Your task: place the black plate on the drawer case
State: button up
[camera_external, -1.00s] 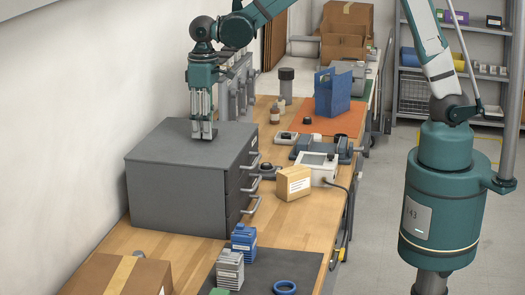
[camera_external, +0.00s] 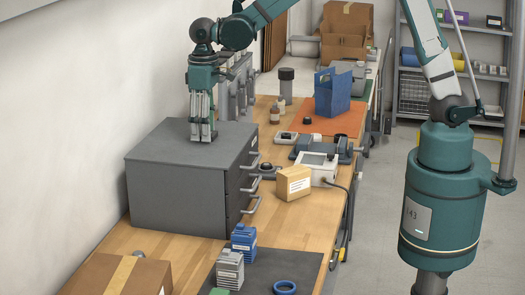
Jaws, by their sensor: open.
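The grey drawer case (camera_external: 175,185) stands on the wooden bench at the left, with its drawer handles facing right. My gripper (camera_external: 202,137) points straight down over the back right part of its top. The fingertips are at or just above the top surface; I cannot tell if they touch it. The fingers are open, with no object clearly visible between them. I cannot pick out the black plate for certain; a thin dark plate at the fingertips would be hard to see against the grey top.
A cardboard box (camera_external: 118,275) lies at the front left. Blue and grey blocks (camera_external: 243,240) and a blue ring (camera_external: 285,287) are at the front. A tan box (camera_external: 293,183), a white device (camera_external: 318,167) and a blue holder (camera_external: 332,92) stand to the right. The case's top is otherwise clear.

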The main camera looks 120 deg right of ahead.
jog(key=shift+r, duration=0.1)
notch_tip(320, 180, up, 12)
dwell(0.7)
dwell(0.7)
jog(key=s+a+r+n+t+h, duration=0.1)
jog(key=s+a+r+n, duration=0.15)
jog(key=a, duration=0.95)
jog(key=s+a+r+n+t, duration=0.2)
jog(key=s+a+r, duration=0.15)
jog(key=a, duration=0.75)
jog(key=s+a+f+n+t, duration=0.2)
jog(key=s+a, duration=0.4)
jog(key=a, duration=0.4)
jog(key=s+a+f+n+t+y, duration=0.1)
jog(key=s+a+f+n+t, duration=0.1)
jog(key=s+a, duration=0.5)
jog(key=shift+s+a, duration=0.2)
jog(key=shift+a, duration=1.5)
